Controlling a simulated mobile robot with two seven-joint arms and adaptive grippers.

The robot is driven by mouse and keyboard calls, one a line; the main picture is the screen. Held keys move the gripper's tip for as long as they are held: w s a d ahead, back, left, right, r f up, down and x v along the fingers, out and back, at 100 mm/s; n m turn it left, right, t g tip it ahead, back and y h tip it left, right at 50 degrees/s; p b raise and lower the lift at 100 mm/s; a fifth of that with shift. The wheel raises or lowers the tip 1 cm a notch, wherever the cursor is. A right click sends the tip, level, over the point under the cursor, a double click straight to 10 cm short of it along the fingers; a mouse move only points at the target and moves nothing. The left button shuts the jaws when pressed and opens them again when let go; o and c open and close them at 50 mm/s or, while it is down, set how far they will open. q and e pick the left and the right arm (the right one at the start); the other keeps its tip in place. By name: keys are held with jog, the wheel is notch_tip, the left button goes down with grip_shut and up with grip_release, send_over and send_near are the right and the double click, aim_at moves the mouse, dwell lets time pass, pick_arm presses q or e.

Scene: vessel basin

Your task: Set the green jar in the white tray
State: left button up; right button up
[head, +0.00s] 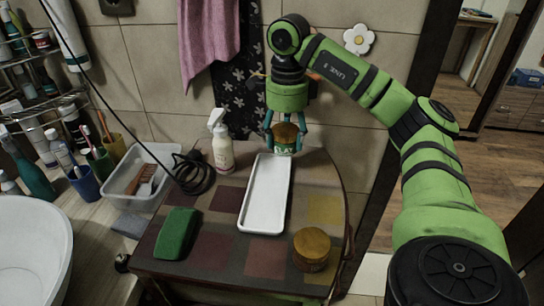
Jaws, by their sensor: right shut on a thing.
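The green jar (284,150) has a brown lid and a pale label with green lettering. My right gripper (286,138) comes down from above and is shut on it, with fingers on both sides of the lid. The jar is at the back edge of the small table, just behind the far end of the white tray; I cannot tell whether it touches the table. The white tray (245,220) is long, narrow and empty, lying on the patterned table top. My left gripper is not in view.
A white spray bottle (222,148) stands left of the tray. A green block-like object (177,233) lies at front left, and a brown-lidded jar (311,247) stands at front right. A clear bin (143,177) and a coiled black cable (192,175) are further left.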

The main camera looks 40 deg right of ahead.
jog(key=shift+w+a+f+p, duration=0.35)
jog(key=shift+w+a+f, duration=0.4)
jog(key=shift+w+a, duration=0.25)
notch_tip(320, 180, down, 3)
jog(key=shift+s+f+p, duration=0.1)
jog(key=shift+f+p, duration=0.05)
jog(key=shift+p, duration=0.2)
jog(key=shift+f, duration=0.4)
jog(key=shift+f, duration=0.1)
jog(key=o, duration=1.3)
